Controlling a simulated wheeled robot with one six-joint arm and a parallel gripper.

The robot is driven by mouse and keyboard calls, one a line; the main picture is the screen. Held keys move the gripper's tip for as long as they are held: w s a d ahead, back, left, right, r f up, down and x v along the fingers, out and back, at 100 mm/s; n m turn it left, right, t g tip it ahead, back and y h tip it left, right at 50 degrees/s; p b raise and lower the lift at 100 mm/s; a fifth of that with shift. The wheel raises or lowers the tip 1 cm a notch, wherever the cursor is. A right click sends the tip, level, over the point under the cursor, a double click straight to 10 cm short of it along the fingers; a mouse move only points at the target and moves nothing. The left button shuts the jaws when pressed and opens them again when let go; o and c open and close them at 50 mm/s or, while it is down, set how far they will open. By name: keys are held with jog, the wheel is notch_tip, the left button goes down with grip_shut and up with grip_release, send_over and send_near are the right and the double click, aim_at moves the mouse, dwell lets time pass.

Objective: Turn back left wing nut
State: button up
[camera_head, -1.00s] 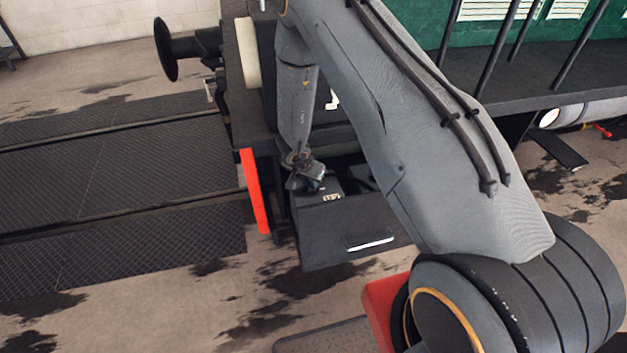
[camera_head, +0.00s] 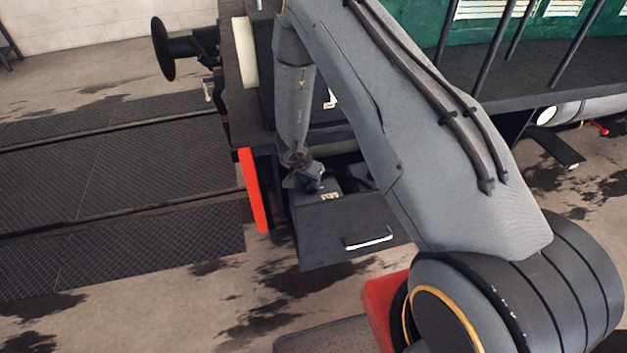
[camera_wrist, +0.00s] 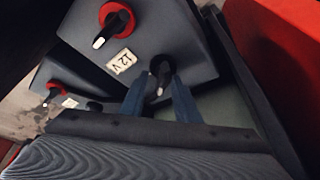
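In the wrist view, a battery (camera_wrist: 185,35) with a 12V label carries a red-ringed terminal (camera_wrist: 112,20) and a black terminal (camera_wrist: 160,72), each with a pale-tipped post. A second battery (camera_wrist: 62,75) beside it has another red-ringed terminal (camera_wrist: 52,87) and a dark one. I cannot clearly make out the wings of any nut. My gripper (camera_wrist: 160,92) has its two bluish fingers apart, one on each side of the black terminal's post; contact cannot be seen. In the head view my gripper (camera_head: 312,180) points down into the open battery drawer (camera_head: 335,235).
The drawer front has a pale handle (camera_head: 369,242). A red bar (camera_head: 253,190) stands left of the drawer, and a black buffer (camera_head: 163,48) is further back. The dark running board (camera_head: 545,80) lies right of my arm. Open floor is at the lower left.

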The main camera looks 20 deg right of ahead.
jog(key=shift+r, duration=0.15)
jog(key=b+v, duration=0.1)
jog(key=v, duration=0.6)
jog(key=shift+r, duration=0.25)
jog(key=shift+s, duration=0.1)
